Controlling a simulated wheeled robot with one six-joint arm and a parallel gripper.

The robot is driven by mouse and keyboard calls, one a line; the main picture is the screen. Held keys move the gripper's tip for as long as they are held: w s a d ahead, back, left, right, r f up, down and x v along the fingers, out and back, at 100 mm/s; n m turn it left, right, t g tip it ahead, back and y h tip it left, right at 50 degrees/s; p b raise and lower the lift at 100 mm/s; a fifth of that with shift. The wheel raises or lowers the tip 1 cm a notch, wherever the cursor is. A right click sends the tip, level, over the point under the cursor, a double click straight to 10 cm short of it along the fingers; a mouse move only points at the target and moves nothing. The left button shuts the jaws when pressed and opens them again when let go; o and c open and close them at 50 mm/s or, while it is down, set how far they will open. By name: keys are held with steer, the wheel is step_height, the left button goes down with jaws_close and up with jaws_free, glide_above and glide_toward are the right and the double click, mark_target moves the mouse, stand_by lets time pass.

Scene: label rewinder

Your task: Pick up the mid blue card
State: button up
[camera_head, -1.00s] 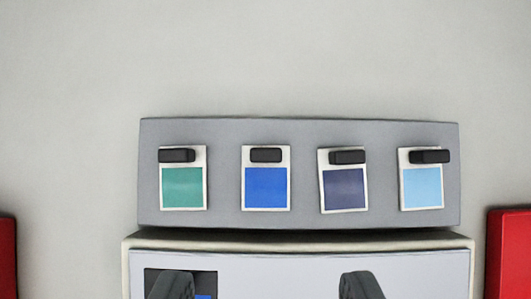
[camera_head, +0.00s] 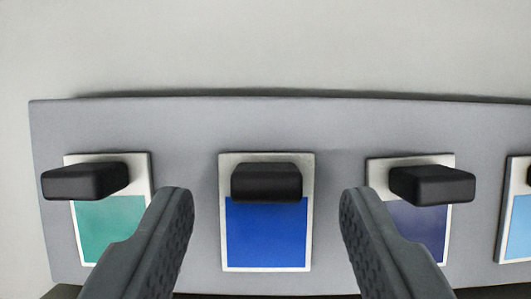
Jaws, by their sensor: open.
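The mid blue card (camera_head: 266,236) hangs upright on the grey panel, with a white border around its blue field. A black block (camera_head: 266,182) sticks out from the card's upper part. My gripper (camera_head: 265,205) is open, with one dark finger on each side of the card in the picture. The card lies between the fingers with a gap on both sides, and nothing is held. How far the fingertips are from the panel is hard to tell.
A green card (camera_head: 105,222) is on the left, partly behind my left finger. A dark navy card (camera_head: 425,225) is on the right, partly behind my right finger. A light blue card (camera_head: 520,225) is cut off at the right edge. Each has a black block. The grey panel (camera_head: 335,130) is on a pale wall.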

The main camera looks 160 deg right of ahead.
steer(key=shift+x, duration=0.85)
steer(key=c, duration=1.1)
steer(key=shift+o, duration=0.2)
steer(key=shift+r, duration=0.15)
